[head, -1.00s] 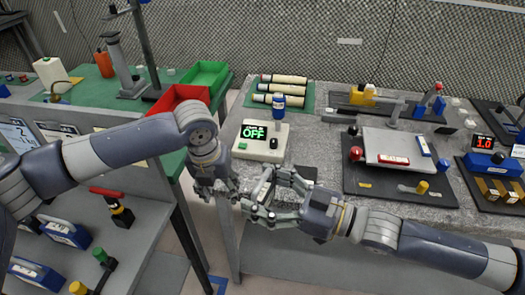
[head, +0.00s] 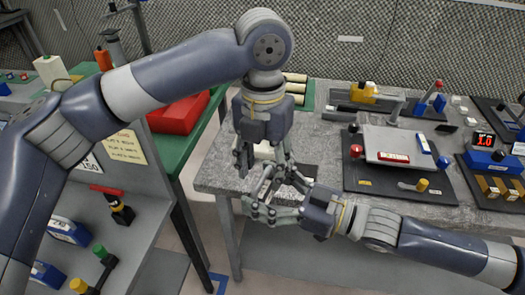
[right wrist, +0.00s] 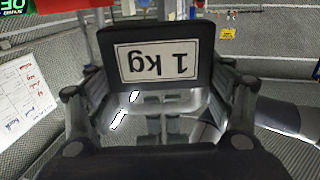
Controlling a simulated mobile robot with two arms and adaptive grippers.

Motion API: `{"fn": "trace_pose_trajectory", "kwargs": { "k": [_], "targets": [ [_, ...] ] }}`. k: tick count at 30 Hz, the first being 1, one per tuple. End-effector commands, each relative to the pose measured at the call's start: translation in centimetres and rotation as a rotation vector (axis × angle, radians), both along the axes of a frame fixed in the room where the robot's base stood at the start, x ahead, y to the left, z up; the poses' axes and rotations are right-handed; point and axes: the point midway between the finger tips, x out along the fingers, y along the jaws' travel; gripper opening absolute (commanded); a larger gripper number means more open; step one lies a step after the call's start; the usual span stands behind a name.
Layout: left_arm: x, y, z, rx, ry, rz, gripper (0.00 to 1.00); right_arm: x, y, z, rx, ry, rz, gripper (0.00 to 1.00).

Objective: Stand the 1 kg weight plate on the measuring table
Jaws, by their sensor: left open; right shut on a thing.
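The 1 kg weight plate (right wrist: 160,62) is a black block with a white label, which reads upside down in the right wrist view. My right gripper (head: 260,198) is shut on it, just off the front left corner of the speckled grey measuring table (head: 320,134). In the head view the fingers largely hide the plate. My left gripper (head: 263,168) is open, points down and is close above and behind the right gripper's fingers. Whether the left fingers touch the plate cannot be told.
A black board with a pale plate (head: 397,143) and a red knob (head: 355,151) stands mid-table. A blue device with a red display (head: 484,141) is at the right. A red bin (head: 180,115) sits on the green bench at the left. Bare table lies around the black board's left side.

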Motion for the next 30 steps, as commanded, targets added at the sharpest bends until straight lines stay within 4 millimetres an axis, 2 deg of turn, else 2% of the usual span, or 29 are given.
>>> {"fn": "trace_pose_trajectory", "kwargs": {
  "k": [6,12,18,25,26,30],
  "targets": [
    [-0.1,0.1,-4.3,0.001,0.003,0.000,0.47,0.0,0.1,0.4,0.008,-0.007,0.003,0.13],
    [0.0,0.1,-7.0,0.002,0.001,-0.001,0.47,0.0,0.1,0.4,0.008,-0.007,0.003,0.13],
    [0.0,0.0,-8.0,0.000,0.000,-0.001,0.47,0.0,0.1,0.4,0.008,-0.007,0.003,0.13],
    [0.0,0.0,-8.0,0.001,0.000,-0.001,0.47,0.0,0.1,0.4,0.007,-0.007,0.003,0.13],
    [0.0,0.0,-8.0,0.001,0.000,0.000,0.44,0.0,0.1,0.4,0.007,-0.007,0.003,0.13],
    [0.0,0.0,-8.0,0.001,0.000,0.000,0.13,0.0,0.1,0.4,0.008,-0.007,0.003,0.13]
  ]
}}
